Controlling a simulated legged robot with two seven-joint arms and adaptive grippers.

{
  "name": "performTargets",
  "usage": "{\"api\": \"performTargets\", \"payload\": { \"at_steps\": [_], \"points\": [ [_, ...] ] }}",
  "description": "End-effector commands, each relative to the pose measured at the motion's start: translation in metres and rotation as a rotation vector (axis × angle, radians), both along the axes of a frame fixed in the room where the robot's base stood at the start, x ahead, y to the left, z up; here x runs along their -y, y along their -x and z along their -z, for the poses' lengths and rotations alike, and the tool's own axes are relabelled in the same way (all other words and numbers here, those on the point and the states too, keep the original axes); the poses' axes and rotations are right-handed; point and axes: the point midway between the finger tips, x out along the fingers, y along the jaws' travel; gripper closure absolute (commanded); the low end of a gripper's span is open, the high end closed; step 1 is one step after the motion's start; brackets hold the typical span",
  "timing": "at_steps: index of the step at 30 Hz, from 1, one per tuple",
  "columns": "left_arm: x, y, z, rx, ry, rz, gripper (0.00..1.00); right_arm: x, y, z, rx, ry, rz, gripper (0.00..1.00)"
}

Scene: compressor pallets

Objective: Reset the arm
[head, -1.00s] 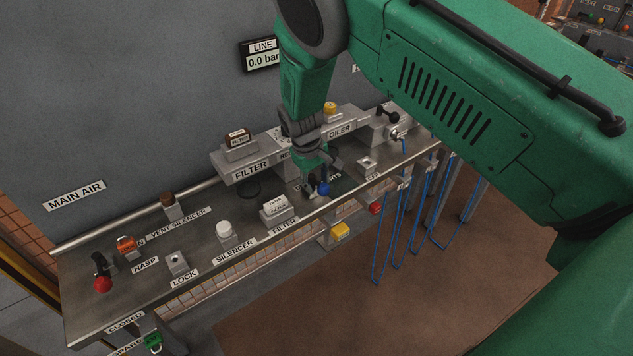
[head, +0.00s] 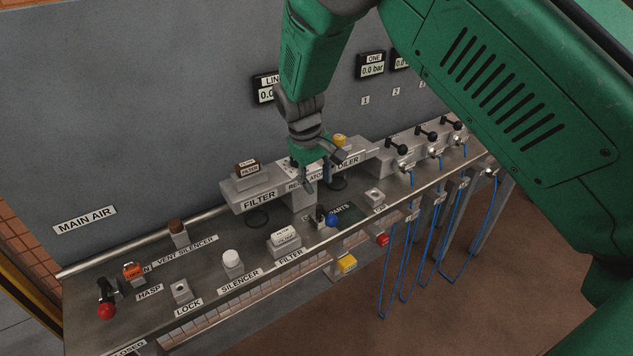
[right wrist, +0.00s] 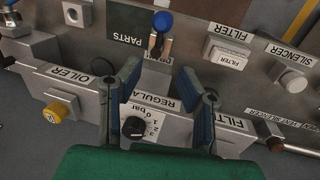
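My right gripper (head: 324,170) hangs over the bench in front of the regulator block (head: 302,200). In the right wrist view its two blue-grey fingers (right wrist: 158,100) stand wide apart with nothing between them. The regulator's black dial (right wrist: 134,127) shows below and between the fingers in that view. A blue-knobbed lever (head: 332,220) stands on the bench by the parts label, apart from the gripper; it also shows in the right wrist view (right wrist: 162,22). My left gripper is not in view.
The filter block (head: 250,192) and the yellow-capped oiler (head: 340,142) flank the regulator. A white silencer (head: 232,259), a lock block (head: 181,292) and a red-knobbed lever (head: 106,310) stand along the bench. Blue hoses (head: 404,265) hang at the right front edge.

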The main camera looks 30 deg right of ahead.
Motion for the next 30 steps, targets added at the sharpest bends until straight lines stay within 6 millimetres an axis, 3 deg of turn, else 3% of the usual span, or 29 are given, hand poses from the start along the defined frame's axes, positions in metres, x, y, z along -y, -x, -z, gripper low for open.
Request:
{"api": "performTargets", "payload": {
  "at_steps": [8,11,14,18,20,24,27,30],
  "points": [
    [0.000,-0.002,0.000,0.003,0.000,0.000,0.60,0.000,0.001,0.002,-0.001,0.000,0.000,0.68],
    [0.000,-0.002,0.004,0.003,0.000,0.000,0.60,0.003,0.011,0.021,-0.005,-0.003,0.002,0.68],
    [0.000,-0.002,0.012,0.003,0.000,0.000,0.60,0.008,0.035,0.066,-0.010,-0.006,0.004,0.68],
    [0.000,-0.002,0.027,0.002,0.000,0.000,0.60,0.013,0.099,0.150,-0.010,-0.024,0.002,0.68],
    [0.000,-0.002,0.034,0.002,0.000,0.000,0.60,0.013,0.133,0.182,-0.009,-0.037,-0.002,0.68],
    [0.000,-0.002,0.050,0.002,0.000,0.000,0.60,0.005,0.221,0.240,-0.001,-0.080,-0.007,0.68],
    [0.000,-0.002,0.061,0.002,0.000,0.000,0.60,-0.005,0.280,0.262,0.008,-0.120,-0.005,0.68],
    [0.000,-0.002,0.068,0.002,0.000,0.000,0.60,-0.014,0.323,0.269,0.019,-0.154,-0.001,0.68]
  ]
}}
